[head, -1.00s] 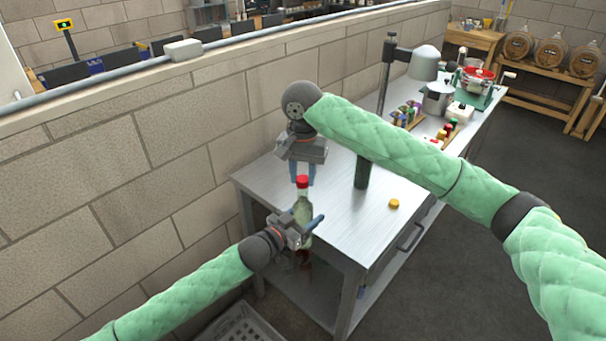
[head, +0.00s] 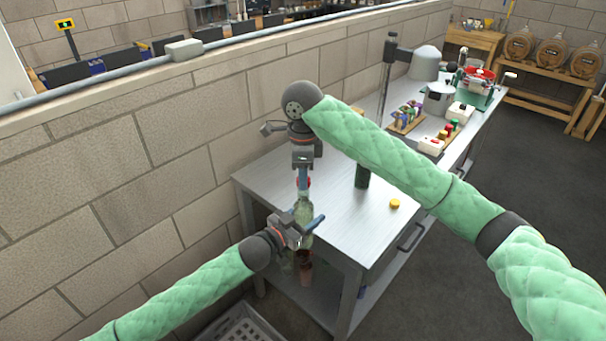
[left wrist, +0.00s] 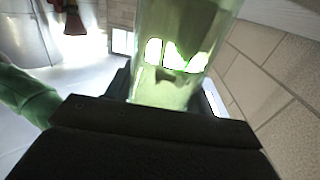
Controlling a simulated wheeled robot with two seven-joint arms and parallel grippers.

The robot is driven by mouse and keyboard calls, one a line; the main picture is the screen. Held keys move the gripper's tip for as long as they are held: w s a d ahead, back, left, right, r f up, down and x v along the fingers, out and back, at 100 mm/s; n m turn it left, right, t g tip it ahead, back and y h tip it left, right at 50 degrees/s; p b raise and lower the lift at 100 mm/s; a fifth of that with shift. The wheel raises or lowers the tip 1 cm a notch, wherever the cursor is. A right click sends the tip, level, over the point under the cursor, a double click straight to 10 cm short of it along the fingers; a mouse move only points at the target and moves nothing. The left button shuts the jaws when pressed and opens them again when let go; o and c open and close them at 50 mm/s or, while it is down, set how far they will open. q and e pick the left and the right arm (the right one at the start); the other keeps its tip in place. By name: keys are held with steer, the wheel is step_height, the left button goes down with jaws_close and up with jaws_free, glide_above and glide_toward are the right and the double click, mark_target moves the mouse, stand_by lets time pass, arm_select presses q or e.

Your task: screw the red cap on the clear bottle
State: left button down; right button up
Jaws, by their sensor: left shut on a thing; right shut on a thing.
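The clear bottle (head: 304,213) stands upright near the left front corner of the metal table. My left gripper (head: 306,230) is shut around its body from the front left. The bottle's greenish glass (left wrist: 185,50) also fills the middle of the left wrist view, between the fingers. The red cap (head: 303,183) is at the top of the bottle's neck. My right gripper (head: 303,178) points down from above and is shut on the red cap, partly hiding it. I cannot tell how far the cap sits on the thread.
A yellow cap (head: 395,203) lies on the metal table (head: 345,235). A rack with several coloured items (head: 407,118) is farther back. A grey crate (head: 245,328) is on the floor. A block wall runs along the left.

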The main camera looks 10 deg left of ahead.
steer(key=shift+r, duration=0.1)
steer(key=o, duration=0.9)
steer(key=shift+r, duration=2.2)
steer(key=shift+c, duration=0.2)
